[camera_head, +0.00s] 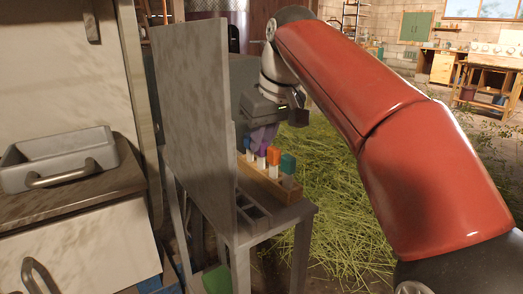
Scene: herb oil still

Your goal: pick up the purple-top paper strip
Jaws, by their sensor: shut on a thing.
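The purple-top paper strip (262,153) stands upright in a wooden rack (270,186) on a small grey table, its white lower part showing below the purple. My gripper (262,142) reaches down from above, with its pale purple fingers right at the strip's top. It is shut on the strip. The fingers hide the upper end of the strip, and the strip's foot is hidden by the rack's front wall.
Strips with blue (247,145), orange (273,156) and teal (288,164) tops stand close by in the same rack. A tall grey panel (195,120) rises left of the rack. A metal tray (58,160) sits on a cabinet at left. Straw (365,200) covers the floor.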

